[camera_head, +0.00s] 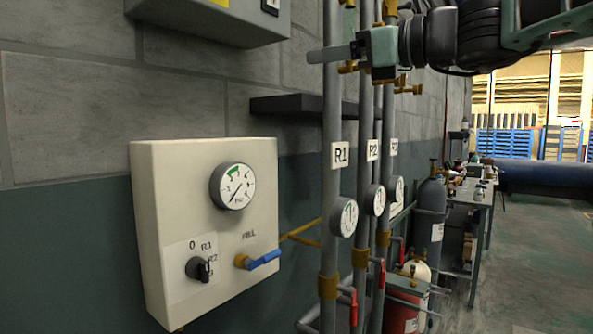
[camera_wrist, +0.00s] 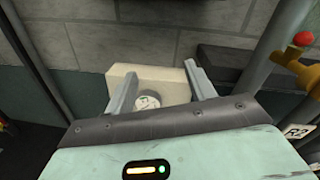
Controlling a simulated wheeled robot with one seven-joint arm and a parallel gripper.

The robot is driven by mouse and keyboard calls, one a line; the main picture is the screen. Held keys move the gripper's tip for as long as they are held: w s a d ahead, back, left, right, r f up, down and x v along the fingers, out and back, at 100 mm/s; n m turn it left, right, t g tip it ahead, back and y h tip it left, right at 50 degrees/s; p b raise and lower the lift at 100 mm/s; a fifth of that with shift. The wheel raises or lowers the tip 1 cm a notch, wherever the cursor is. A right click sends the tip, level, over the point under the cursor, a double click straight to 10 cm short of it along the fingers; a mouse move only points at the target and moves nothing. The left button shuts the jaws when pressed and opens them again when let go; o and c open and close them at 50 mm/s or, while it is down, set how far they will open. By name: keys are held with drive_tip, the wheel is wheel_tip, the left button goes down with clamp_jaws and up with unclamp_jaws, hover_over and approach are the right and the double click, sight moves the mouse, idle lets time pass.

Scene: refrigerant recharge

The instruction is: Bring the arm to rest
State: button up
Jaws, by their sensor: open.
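My gripper (camera_head: 318,56) is at the upper middle of the head view, level with the upper part of the grey pipes. My arm reaches in from the top right, and the fingers point left. In the wrist view, the two fingers of my gripper (camera_wrist: 160,72) stand apart with nothing held between them. The cream control box (camera_wrist: 122,76) shows beyond and between them, with its gauge (camera_wrist: 148,102) partly above the gripper's edge. I cannot tell from these frames whether the arm is moving.
The cream box (camera_head: 155,200) carries a gauge (camera_head: 232,186), a black selector knob (camera_head: 197,268) and a blue-handled FILL valve (camera_head: 263,260). Labelled pipes (camera_head: 332,190) with gauges and red-handled valves stand close by. A dark shelf (camera_head: 290,105) juts from the wall. Open floor (camera_head: 535,260) lies right.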

drive_tip(key=s+a+f+n+g+h, duration=0.15)
drive_tip(key=s+f+n, duration=0.25)
drive_tip(key=f, duration=0.6)
drive_tip(key=s+a+f+n+g+h, duration=0.1)
drive_tip(key=s+f+n+g+h, duration=0.3)
drive_tip(key=f, duration=0.5)
drive_tip(key=s+a+f+n+g+h, duration=0.15)
drive_tip(key=s+f+n, duration=0.35)
drive_tip(key=f, duration=0.5)
drive_tip(key=s+d+f+n+g+h, duration=0.1)
drive_tip(key=s+d+f+n+h, duration=0.2)
drive_tip(key=s+d+f+n, duration=0.3)
drive_tip(key=s+d+f+n+g+h, duration=0.1)
drive_tip(key=s+d+f+n+h, duration=0.3)
drive_tip(key=s+f+n, duration=0.5)
wheel_tip(320, 180, down, 2)
drive_tip(key=shift+d+f+n+g, duration=0.1)
drive_tip(key=shift+d+n+g, duration=0.3)
drive_tip(key=shift+d, duration=0.45)
